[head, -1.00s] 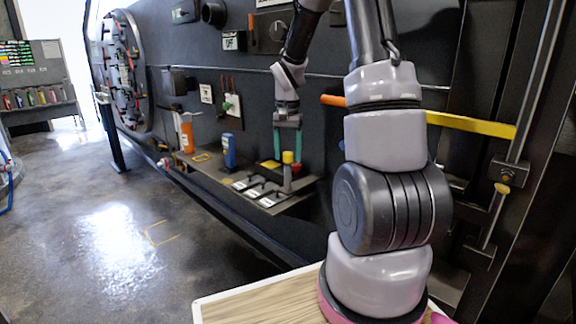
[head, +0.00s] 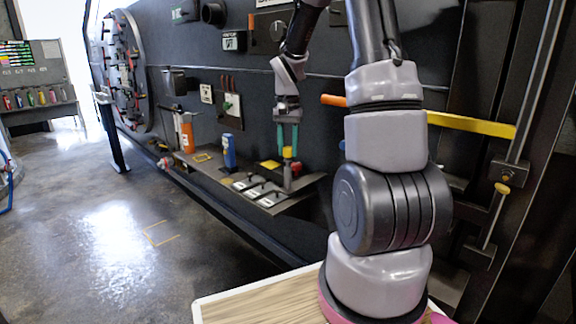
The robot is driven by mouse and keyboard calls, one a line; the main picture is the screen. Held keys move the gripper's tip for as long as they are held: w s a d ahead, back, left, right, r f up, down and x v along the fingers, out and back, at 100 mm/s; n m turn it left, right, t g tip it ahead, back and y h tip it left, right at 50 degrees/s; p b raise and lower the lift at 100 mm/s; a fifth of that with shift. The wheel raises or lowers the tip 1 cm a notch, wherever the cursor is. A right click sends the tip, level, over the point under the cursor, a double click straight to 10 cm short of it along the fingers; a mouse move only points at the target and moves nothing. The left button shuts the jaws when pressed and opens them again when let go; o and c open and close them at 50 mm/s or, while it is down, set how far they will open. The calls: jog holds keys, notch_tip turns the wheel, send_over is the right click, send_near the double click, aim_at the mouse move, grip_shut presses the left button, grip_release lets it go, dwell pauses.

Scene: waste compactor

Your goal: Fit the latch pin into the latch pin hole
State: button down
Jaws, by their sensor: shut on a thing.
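A grey pin with a yellow top (head: 287,152), apparently the latch pin, stands upright over the right part of the grey shelf (head: 218,176) on the dark machine wall. My gripper (head: 288,149) points down with its green fingers shut on the yellow top. The pin's lower end is near the shelf, and I cannot tell whether it touches. At the right, a latch rod with a yellow knob (head: 502,188) hangs on the machine. I cannot make out the latch pin hole.
An orange bottle (head: 187,133), a blue can (head: 229,151) and several white-labelled slots (head: 258,192) are on the shelf. A yellow bar with an orange end (head: 470,124) crosses behind my arm. The floor at left is open.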

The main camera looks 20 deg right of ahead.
jog(key=shift+r, duration=4.4)
